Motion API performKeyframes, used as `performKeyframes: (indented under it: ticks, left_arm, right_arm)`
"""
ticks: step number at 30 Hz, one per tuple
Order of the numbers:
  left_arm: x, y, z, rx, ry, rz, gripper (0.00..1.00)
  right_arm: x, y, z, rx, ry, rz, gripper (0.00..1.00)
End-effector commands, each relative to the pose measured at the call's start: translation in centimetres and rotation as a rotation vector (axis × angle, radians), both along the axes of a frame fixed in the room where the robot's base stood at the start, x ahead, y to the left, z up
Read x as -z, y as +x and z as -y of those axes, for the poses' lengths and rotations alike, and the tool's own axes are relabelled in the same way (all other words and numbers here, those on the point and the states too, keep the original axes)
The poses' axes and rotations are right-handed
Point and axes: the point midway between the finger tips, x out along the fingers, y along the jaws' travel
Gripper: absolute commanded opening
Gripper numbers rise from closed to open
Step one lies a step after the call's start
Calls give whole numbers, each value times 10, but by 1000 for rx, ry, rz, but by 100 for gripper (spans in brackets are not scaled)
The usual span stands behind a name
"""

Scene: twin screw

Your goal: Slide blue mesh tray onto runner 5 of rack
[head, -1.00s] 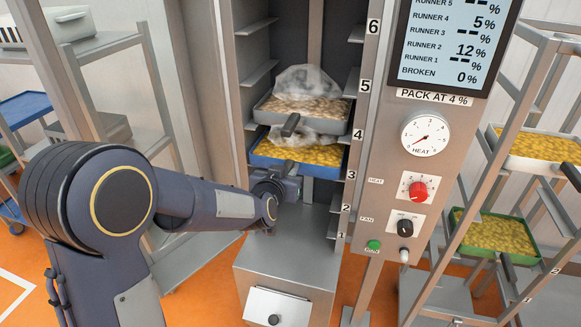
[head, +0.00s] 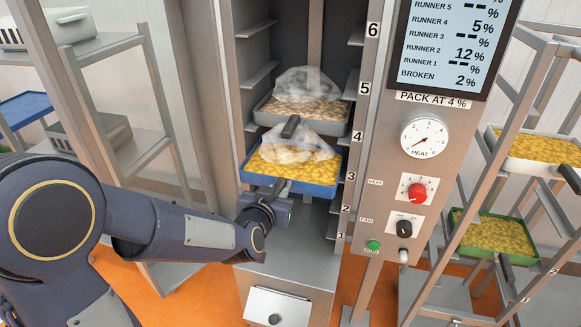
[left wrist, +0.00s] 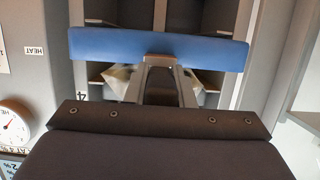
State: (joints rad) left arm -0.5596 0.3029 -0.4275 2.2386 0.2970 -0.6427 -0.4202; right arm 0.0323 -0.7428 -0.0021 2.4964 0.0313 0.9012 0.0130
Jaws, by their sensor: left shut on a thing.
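The blue tray (head: 312,190), full of yellow pieces, juts from the front of the tall cabinet near label 3. Its blue front wall (left wrist: 215,50) spans the left wrist view. My right gripper is not in view.
A grey tray (head: 340,127) of pale pieces sits just above the blue tray in the cabinet. The rack holds a white tray (head: 520,160) and a green tray (head: 515,252). The control panel (head: 440,140) stands between; its display reads Broken 2%.

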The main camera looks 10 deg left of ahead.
Motion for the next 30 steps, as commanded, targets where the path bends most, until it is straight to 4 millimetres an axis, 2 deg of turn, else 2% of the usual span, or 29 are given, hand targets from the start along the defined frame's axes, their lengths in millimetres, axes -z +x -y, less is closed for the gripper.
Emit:
performKeyframes:
  ticks: [21,30]
  left_arm:
    - [-3,-80,-2,1,-1,6,0]
    - [-2,-98,-3,1,0,7,0]
  right_arm:
    - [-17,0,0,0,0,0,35]
    - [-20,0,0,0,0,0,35]
